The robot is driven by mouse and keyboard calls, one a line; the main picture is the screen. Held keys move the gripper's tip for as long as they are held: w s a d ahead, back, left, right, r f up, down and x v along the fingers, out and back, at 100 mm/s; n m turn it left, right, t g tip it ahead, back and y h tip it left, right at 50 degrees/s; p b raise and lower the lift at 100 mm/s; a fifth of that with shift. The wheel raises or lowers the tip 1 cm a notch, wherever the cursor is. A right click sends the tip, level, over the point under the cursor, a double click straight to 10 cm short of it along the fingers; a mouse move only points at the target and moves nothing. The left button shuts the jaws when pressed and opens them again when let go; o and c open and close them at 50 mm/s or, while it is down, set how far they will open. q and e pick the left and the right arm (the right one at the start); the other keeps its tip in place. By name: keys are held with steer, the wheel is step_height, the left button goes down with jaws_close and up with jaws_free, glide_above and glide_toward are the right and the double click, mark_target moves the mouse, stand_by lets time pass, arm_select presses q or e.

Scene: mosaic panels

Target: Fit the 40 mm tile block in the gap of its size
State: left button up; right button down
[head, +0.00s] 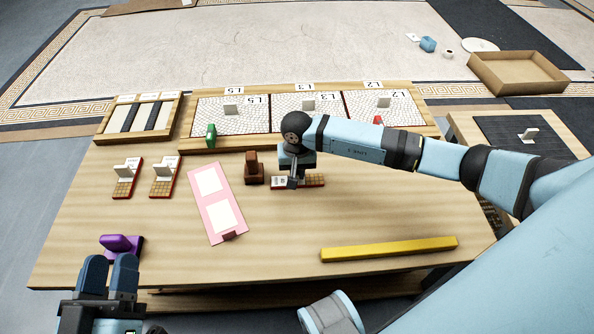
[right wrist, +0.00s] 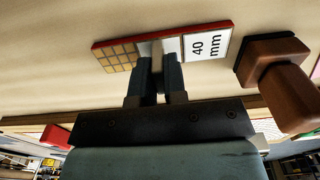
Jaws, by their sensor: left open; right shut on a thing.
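The 40 mm tile block (head: 315,181) is a red-edged strip with tan tiles, a white "40 mm" label and a small upright grip. It also shows in the right wrist view (right wrist: 203,46). My right gripper (head: 292,184) is shut on its grip, at or just above the tabletop; I cannot tell if the block touches wood. The wooden frame (head: 185,142) behind it holds three mosaic panels labelled L5 (head: 230,122), L3 (head: 306,117) and L2 (head: 380,109). Narrow gaps separate them, their sizes unclear. My left gripper (head: 109,265) is open and empty near the front left edge.
A brown block (head: 254,170) stands close left of the held block. Two similar tile blocks (head: 125,180) (head: 164,177), a pink card (head: 213,199), a purple block (head: 120,245) and a yellow bar (head: 388,249) lie on the table. Green (head: 211,135) and red (head: 378,120) pieces sit at the frame.

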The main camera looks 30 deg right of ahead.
steer(key=c, duration=1.2)
jaws_free()
steer(key=shift+o, duration=0.2)
